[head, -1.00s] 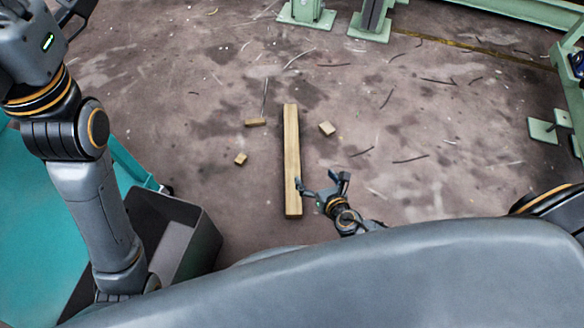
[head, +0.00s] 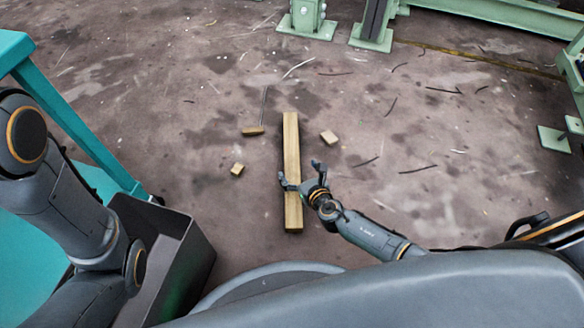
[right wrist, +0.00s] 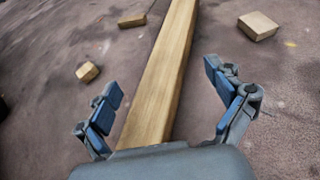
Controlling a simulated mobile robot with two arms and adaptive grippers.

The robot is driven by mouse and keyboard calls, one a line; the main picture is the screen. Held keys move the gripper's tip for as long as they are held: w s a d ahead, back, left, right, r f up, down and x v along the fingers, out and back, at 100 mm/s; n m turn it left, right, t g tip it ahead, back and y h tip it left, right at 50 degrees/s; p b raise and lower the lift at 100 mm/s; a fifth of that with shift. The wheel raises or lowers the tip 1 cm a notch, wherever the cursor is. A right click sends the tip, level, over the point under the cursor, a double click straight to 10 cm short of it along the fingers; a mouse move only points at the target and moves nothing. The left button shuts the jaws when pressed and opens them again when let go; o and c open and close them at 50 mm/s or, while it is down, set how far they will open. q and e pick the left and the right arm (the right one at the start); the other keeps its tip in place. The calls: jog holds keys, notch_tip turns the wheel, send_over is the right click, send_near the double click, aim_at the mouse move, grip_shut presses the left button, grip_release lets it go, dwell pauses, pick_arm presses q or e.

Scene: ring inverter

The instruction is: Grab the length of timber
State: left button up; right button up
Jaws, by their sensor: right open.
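The length of timber (head: 291,150) is a long, light-brown beam lying on the floor, pointing away from me in the head view. It also shows in the right wrist view (right wrist: 167,70), running between the fingers. My right gripper (head: 302,174) is open near the timber's nearer half. In the right wrist view (right wrist: 165,95) one finger is on each side of the timber, and neither is seen closed on it. Whether the fingers touch it cannot be told. My left arm shows at the left of the head view, but its gripper is out of frame.
Small wood offcuts lie near the timber: two at its left (head: 253,131) (head: 237,169) and one at its right (head: 329,137). A dark bin (head: 185,255) and a teal frame (head: 85,135) stand at left. Green machine feet (head: 307,20) are at the back. Thin scraps litter the floor.

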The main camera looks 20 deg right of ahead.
aim_at(292, 163)
jog(key=w, duration=0.1)
jog(key=w+f+b, duration=0.2)
jog(key=shift+a+f, duration=0.25)
jog(key=shift+w+b, duration=0.3)
jog(key=shift+w, duration=0.05)
jog(key=c, duration=1.8)
